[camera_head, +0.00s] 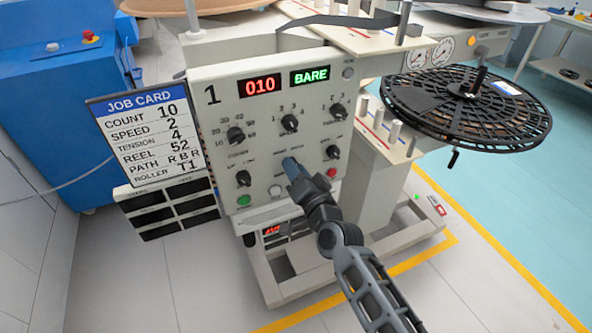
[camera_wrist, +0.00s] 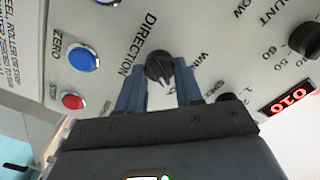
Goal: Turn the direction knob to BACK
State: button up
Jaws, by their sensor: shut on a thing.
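The direction knob (camera_wrist: 159,66) is dark and round with a small white mark on its lower side in the wrist view. The DIRECTION label is to its left and a partly hidden word starting WIN is to its right. My gripper (camera_wrist: 159,88) has its two blue fingers on either side of the knob, shut on it. In the head view my gripper (camera_head: 292,166) reaches the lower middle of the cream panel (camera_head: 205,85) and hides the knob. The word BACK cannot be read in either view.
A blue ZERO button (camera_wrist: 83,58) and a red button (camera_wrist: 72,101) are close by in the wrist view. Other knobs, such as one (camera_head: 290,123) above my gripper, crowd the panel. Its displays (camera_head: 260,86) read 010 and BARE. A black reel (camera_head: 466,100) stands at right.

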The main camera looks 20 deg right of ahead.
dwell(0.3)
jog(key=o, duration=1)
jog(key=shift+o, duration=0.2)
jog(key=s, duration=0.7)
jog(key=shift+s, duration=0.4)
